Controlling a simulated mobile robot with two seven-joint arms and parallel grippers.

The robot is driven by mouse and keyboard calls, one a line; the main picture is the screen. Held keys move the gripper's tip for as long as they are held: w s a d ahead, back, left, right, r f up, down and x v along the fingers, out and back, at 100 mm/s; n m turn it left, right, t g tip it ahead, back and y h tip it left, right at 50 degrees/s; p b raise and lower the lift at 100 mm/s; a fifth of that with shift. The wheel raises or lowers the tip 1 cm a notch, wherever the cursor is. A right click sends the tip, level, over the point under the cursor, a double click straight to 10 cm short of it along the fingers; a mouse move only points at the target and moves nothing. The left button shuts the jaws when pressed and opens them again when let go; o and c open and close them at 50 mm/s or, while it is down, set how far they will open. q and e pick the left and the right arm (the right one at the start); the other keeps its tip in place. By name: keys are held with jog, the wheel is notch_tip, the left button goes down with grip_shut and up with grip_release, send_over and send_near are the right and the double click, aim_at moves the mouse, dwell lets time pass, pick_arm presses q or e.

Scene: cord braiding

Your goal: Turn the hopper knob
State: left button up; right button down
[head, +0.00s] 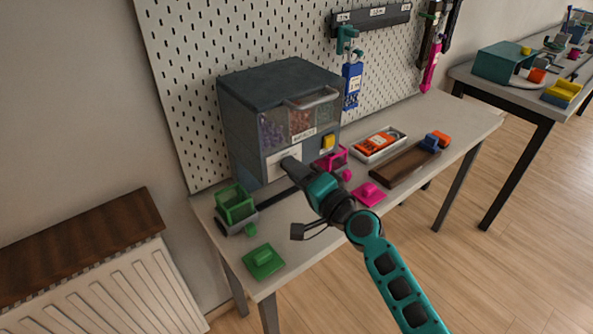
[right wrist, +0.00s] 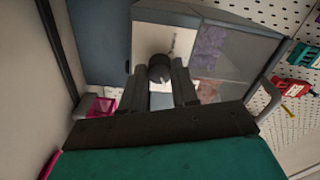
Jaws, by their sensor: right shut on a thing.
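The hopper (head: 240,140) is a dark grey box on the workbench against the pegboard, with clear windows showing purple, red and green bits. The hopper knob (right wrist: 159,66) is a dark round knob on a white plate (right wrist: 178,40) on the hopper's front. My right gripper (head: 290,165) reaches the lower front of the hopper. In the right wrist view its two fingers (right wrist: 162,80) stand on either side of the knob, shut on it. In the head view the gripper hides the knob. My left gripper is not in view.
A green bin (head: 234,205) and a green block (head: 263,261) lie left on the bench (head: 310,250). A pink bin (head: 332,160), a pink block (head: 369,194), a tray with an orange item (head: 378,145) and a brown tray (head: 404,168) lie right of my gripper.

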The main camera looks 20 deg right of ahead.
dwell(0.4)
jog(key=c, duration=0.8)
grip_release()
jog(key=shift+c, duration=0.2)
jog(key=b+v, duration=0.2)
jog(key=v, duration=1.1)
jog(key=s+a+f+n+g+h, duration=0.1)
jog(key=s+f+n+g+h, duration=0.1)
jog(key=s+f+n, duration=0.3)
jog(key=s+a+f+n+g+h, duration=0.1)
jog(key=s+f+n+g, duration=0.3)
jog(key=f, duration=1)
jog(key=s+n+h+p, duration=0.1)
jog(key=s+n, duration=0.1)
jog(key=n, duration=0.2)
jog(key=shift+s+a, duration=0.25)
jog(key=shift+a, duration=0.15)
